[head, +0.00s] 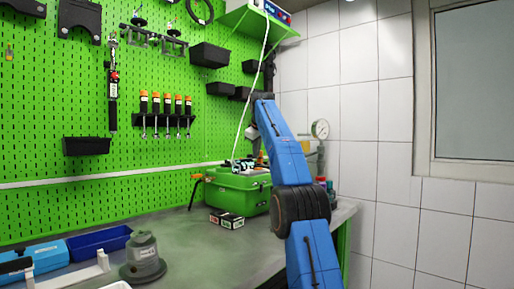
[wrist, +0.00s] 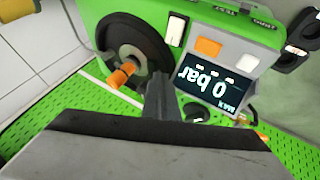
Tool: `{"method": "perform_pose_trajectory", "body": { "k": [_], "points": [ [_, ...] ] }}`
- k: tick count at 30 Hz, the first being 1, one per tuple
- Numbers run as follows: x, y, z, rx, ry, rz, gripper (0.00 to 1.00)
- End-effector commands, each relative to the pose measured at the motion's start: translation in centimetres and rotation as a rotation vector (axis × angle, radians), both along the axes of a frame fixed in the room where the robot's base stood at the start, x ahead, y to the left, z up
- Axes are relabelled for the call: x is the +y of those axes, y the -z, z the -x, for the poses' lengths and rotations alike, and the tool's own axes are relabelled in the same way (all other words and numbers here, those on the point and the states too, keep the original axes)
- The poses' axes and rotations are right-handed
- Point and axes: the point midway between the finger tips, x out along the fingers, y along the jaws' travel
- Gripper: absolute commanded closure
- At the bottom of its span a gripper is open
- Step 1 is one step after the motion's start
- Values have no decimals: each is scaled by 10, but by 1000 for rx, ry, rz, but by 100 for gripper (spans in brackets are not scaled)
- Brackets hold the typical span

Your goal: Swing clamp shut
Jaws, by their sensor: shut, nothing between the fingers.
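The green test bench unit (head: 237,192) stands on the bench in the head view. My gripper (wrist: 166,88) is shut and empty in front of the unit, between the round part and the display. In the head view my arm hides part of this area.
A small dark box (head: 227,219) lies in front of the unit. A grey-green round-based object (head: 143,258) and a blue bin (head: 98,240) are at the left. The middle bench top is clear.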

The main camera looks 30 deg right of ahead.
Motion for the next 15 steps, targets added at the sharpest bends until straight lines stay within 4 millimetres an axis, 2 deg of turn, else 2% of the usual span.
{"method": "perform_pose_trajectory", "body": {
  "k": [6,15],
  "points": [
    [-6,22,-15,0,0,0,100],
    [-8,31,-21,-1,0,0,100]
  ]
}}
